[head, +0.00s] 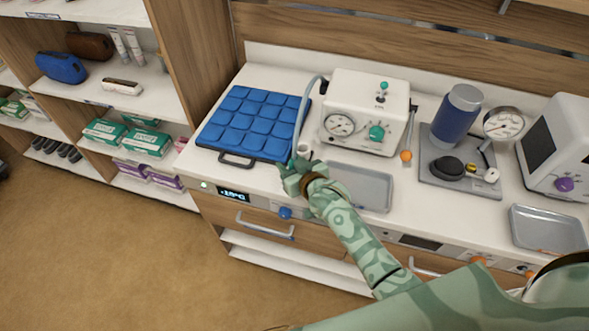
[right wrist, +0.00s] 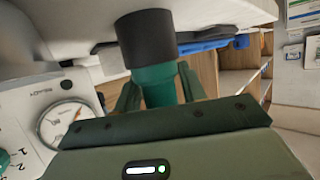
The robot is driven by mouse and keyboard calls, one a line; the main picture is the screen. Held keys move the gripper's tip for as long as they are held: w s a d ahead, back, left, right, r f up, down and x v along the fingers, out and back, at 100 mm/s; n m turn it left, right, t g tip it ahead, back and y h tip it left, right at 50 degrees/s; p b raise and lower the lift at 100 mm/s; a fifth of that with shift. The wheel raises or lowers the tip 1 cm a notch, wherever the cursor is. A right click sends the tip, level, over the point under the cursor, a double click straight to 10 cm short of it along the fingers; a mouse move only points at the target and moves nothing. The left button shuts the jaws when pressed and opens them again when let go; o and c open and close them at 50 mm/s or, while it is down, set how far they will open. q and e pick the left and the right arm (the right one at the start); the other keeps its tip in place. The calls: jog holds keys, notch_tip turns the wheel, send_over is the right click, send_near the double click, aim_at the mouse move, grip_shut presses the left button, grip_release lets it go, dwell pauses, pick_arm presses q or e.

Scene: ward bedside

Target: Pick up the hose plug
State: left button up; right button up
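My right gripper (head: 297,177) is over the counter's front edge, just below the blue quilted pad's right corner in the head view. In the right wrist view its two fingers (right wrist: 158,92) lie against both sides of a teal cylinder with a black end, which I take to be the hose plug (right wrist: 157,84). I see no gap beside it. In the head view the gripper hides the plug. A pale grey hose (head: 301,112) runs from the white gauge box (head: 365,110) down to a small pale fitting (head: 303,151) beside the gripper. My left gripper is not in view.
The blue pad (head: 250,122) lies left of the hose. A grey tray (head: 362,188) is right of the gripper. A base with a blue cylinder (head: 456,112), a gauge (head: 503,123) and another tray (head: 548,229) stand farther right. Shelves (head: 110,95) are on the left, with open floor in front.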

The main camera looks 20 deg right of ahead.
aim_at(296, 158)
jog(key=c, duration=0.6)
jog(key=shift+r, duration=0.25)
jog(key=r, duration=0.1)
jog(key=r+p, duration=0.1)
jog(key=r, duration=0.1)
jog(key=shift+s+d+r+p, duration=0.2)
jog(key=shift+s+r+p, duration=0.05)
jog(key=shift+r+p, duration=0.1)
jog(key=s+d+r+p, duration=0.3)
jog(key=s+d+r, duration=0.2)
jog(key=s+r, duration=0.3)
jog(key=v, duration=0.4)
jog(key=shift+f, duration=0.35)
jog(key=shift+s, duration=0.15)
